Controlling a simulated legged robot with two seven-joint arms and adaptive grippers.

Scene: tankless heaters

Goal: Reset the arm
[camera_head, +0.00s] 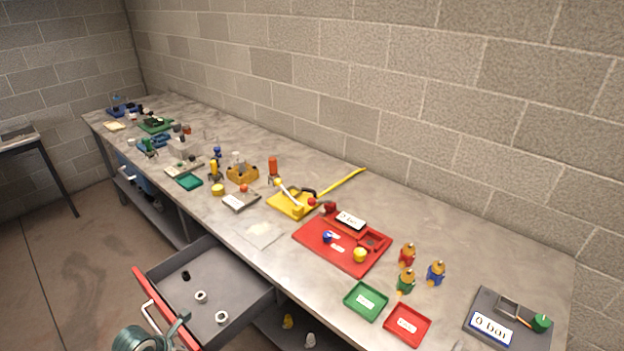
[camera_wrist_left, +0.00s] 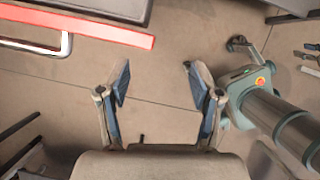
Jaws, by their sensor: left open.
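My left gripper (camera_wrist_left: 158,82) is open in the left wrist view. Its two blue-grey fingers are spread wide, with only bare floor between them. In the head view a teal part of my own arm (camera_head: 146,338) shows at the bottom left, in front of the open drawer (camera_head: 222,262). The left fingertips cannot be made out clearly there.
The drawer's red front (camera_wrist_left: 75,24) and handle lie at the wrist view's upper left. One black and two white rings lie in the drawer. The long workbench (camera_head: 440,215) holds a red tray (camera_head: 312,240), several figures, fittings and small trays.

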